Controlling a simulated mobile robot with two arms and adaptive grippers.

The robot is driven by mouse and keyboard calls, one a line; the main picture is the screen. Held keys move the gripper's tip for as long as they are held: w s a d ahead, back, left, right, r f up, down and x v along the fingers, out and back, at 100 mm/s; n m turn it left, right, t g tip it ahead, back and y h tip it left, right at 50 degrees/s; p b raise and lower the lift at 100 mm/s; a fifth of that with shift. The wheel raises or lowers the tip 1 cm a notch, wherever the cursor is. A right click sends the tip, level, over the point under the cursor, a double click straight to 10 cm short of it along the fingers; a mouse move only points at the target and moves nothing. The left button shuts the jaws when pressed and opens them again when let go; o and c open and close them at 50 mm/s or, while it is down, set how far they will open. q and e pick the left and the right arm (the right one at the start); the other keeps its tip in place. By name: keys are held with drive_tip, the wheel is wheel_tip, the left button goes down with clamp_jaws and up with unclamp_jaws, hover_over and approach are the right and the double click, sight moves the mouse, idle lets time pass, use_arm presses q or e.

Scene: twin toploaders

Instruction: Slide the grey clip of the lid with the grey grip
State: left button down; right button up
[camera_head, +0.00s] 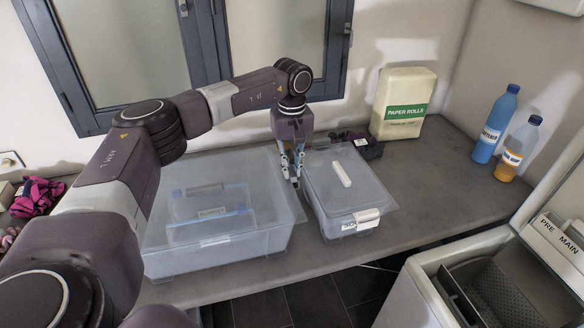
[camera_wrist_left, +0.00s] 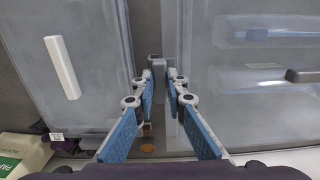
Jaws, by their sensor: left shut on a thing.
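The large translucent box (camera_head: 270,243) stands at the left of the counter under a clear lid. A grey grip on this lid shows at the right of the left wrist view (camera_wrist_left: 305,76). My left gripper (camera_head: 291,180) points down into the gap at this box's right side, beside the smaller box. Its fingertips (camera_wrist_left: 159,78) are closed on a small grey clip (camera_wrist_left: 157,64) at the lid's edge. The fingers hide the clip in the head view. My right gripper is not in view.
The smaller box (camera_head: 320,205) has a pale grip (camera_head: 341,174) and a pale front clip (camera_head: 367,215). Behind it are a paper rolls pack (camera_head: 403,105) and dark items (camera_head: 368,146). Two bottles (camera_head: 495,125) stand right. The counter between is clear.

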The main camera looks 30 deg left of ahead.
use_arm(q)
drive_tip(key=shift+s+a+f, duration=0.1)
drive_tip(key=shift+s+a, duration=0.05)
drive_tip(key=shift+a, duration=0.05)
drive_tip(key=shift+s+a+b, duration=0.25)
drive_tip(key=shift+s+b, duration=0.05)
drive_tip(key=shift+s+a, duration=0.15)
drive_tip(key=shift+s, duration=0.1)
drive_tip(key=shift+s+a, duration=0.15)
drive_tip(key=shift+a, duration=0.05)
drive_tip(key=c, duration=2.2)
unclamp_jaws()
drive_tip(key=shift+d, duration=0.1)
drive_tip(key=shift+o, duration=1.3)
drive_tip(key=shift+w+d, duration=0.1)
drive_tip(key=shift+w, duration=0.1)
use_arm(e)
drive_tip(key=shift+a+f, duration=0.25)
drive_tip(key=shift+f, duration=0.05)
use_arm(q)
drive_tip(key=shift+s, duration=0.1)
wheel_tip(320, 180, up, 12)
